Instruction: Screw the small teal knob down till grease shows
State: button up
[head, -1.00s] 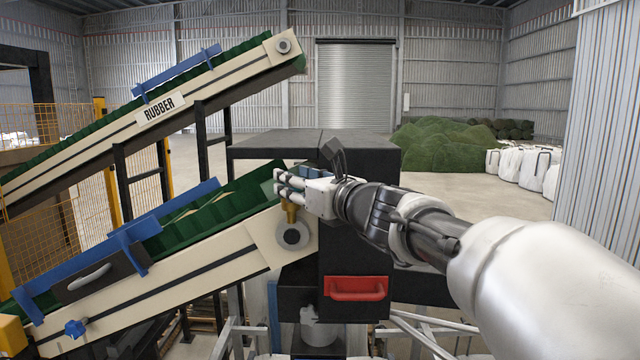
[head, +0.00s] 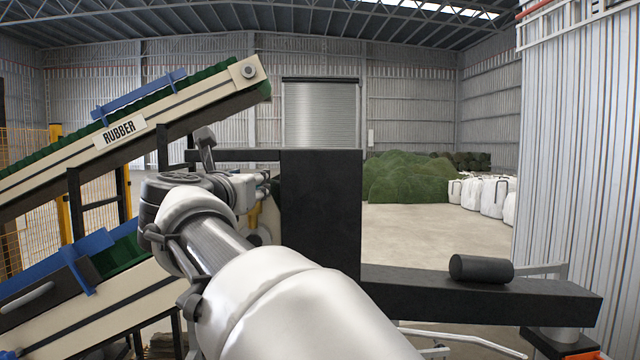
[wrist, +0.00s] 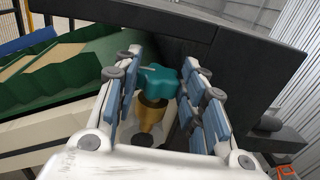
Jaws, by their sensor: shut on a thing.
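The small teal knob (wrist: 160,84) has a lobed rim and sits on top of a brass-coloured cup (wrist: 152,116) in the wrist view. My gripper (wrist: 163,60) is shut on the knob, with blue-padded fingers on its left and right sides. In the head view my gripper (head: 266,183) is beside the dark machine frame, and a bit of the brass cup (head: 254,216) shows under it. The knob is hard to make out there. I cannot tell whether any grease shows around the knob or cup.
A black frame (head: 321,210) stands just right of my gripper, with a low black beam (head: 480,292) carrying a dark roller (head: 481,268). Cream conveyors with green turf rise at left, the upper marked RUBBER (head: 120,132). Open floor (head: 430,228) lies beyond, before white bags (head: 490,198).

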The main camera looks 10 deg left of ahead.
jog(key=m+h+p, duration=0.2)
jog(key=h+p, duration=0.1)
jog(key=p, duration=0.1)
jog(key=a+m+g+h+p, duration=0.1)
jog(key=m+h+p, duration=0.1)
jog(key=h+p, duration=0.2)
jog(key=r+m+g+h+p, duration=0.1)
jog(key=m+h+p, duration=0.1)
jog(key=p, duration=0.4)
jog(key=shift+w+a+m+h, duration=0.25)
jog(key=shift+m+h, duration=0.15)
jog(key=shift+h, duration=0.3)
jog(key=g+h+p, duration=0.1)
jog(key=p, duration=0.2)
jog(key=shift+f+m, duration=0.25)
jog(key=shift+m, duration=0.15)
jog(key=shift+f, duration=0.1)
jog(key=o, duration=0.8)
jog(key=shift+f, duration=0.1)
jog(key=v, duration=1.2)
